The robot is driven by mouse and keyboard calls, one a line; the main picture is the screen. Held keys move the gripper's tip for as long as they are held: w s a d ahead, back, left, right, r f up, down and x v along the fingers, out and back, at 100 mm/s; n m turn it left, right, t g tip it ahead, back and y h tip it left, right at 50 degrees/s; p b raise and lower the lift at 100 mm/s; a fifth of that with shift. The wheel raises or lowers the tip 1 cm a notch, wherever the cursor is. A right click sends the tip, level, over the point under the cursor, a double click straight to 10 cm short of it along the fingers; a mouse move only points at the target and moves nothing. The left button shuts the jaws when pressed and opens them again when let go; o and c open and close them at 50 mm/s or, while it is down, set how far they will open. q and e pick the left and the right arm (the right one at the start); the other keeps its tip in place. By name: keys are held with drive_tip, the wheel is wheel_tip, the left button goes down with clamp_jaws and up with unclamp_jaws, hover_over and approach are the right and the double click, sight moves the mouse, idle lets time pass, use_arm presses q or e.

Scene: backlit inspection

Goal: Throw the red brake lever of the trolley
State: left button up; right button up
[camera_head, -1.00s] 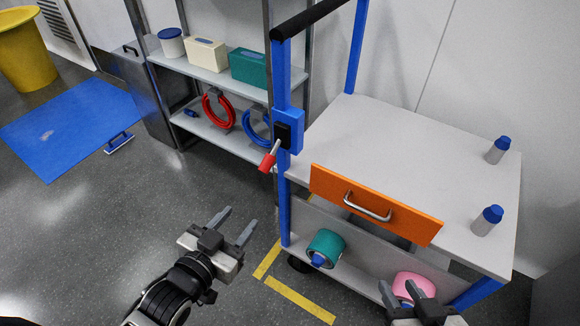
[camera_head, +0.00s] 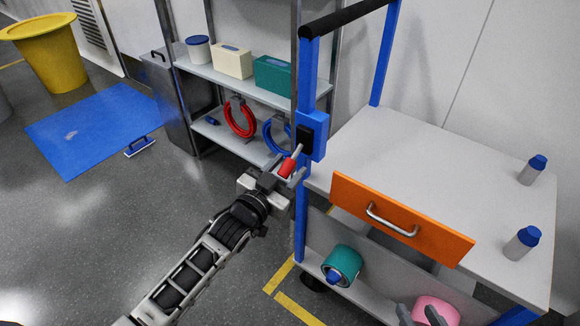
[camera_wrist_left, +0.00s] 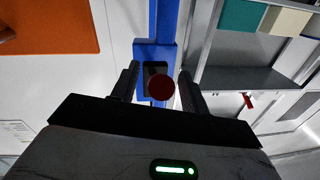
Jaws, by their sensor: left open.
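The trolley's red brake lever (camera_head: 288,166) sticks out from a black plate on a blue box (camera_head: 318,134) fixed to the blue post. It points down and to the left. My left gripper (camera_head: 283,173) is open, with its fingers on either side of the red grip. In the left wrist view the lever's round red end (camera_wrist_left: 161,88) lies between the two open fingers (camera_wrist_left: 158,90), with a gap on each side. The tips of my right gripper (camera_head: 421,315) show at the bottom edge, apart from each other.
The trolley has a white top (camera_head: 440,165) with two blue-capped bottles and an orange drawer (camera_head: 400,218). A teal roll (camera_head: 342,265) and a pink roll (camera_head: 436,311) lie on its lower shelf. A grey shelf (camera_head: 250,88) stands behind the post.

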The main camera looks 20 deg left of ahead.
use_arm(q)
drive_tip(key=shift+x, duration=0.85)
